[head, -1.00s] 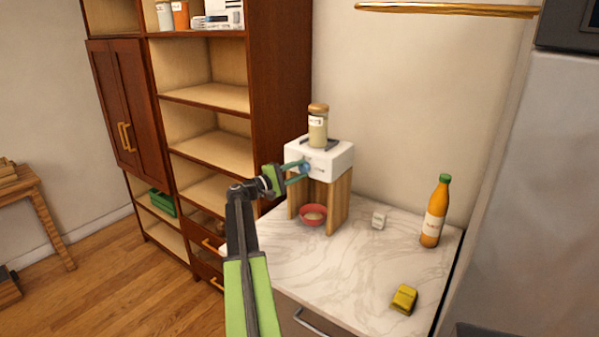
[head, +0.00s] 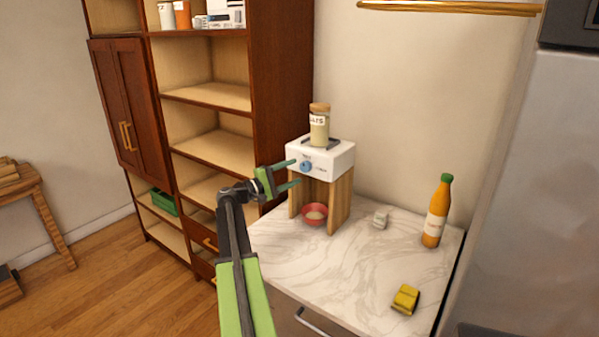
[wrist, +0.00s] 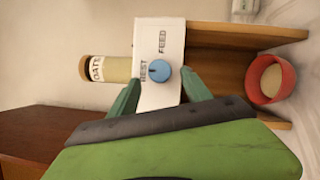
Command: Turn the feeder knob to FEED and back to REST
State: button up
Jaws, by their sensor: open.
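The feeder is a white box (head: 336,158) on a wooden stand, with a round blue knob (head: 306,166) on its front. In the wrist view the blue knob (wrist: 161,73) has REST printed on its jar side and FEED to its upper side. I cannot make out which word the knob points to. In the wrist view my gripper (wrist: 160,80) has one green finger on each side of the knob in the picture.
A labelled jar (head: 319,125) stands on the feeder, and a red bowl (head: 314,214) sits below. An orange bottle (head: 436,212), a small pale block (head: 380,219) and a yellow item (head: 405,298) stand on the marble counter (head: 330,268). A brown shelf unit (head: 280,90) stands left.

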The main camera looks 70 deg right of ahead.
jog(key=b+v, duration=0.1)
jog(key=v, duration=1.2)
jog(key=shift+w+a, duration=0.15)
jog(key=shift+a, duration=0.2)
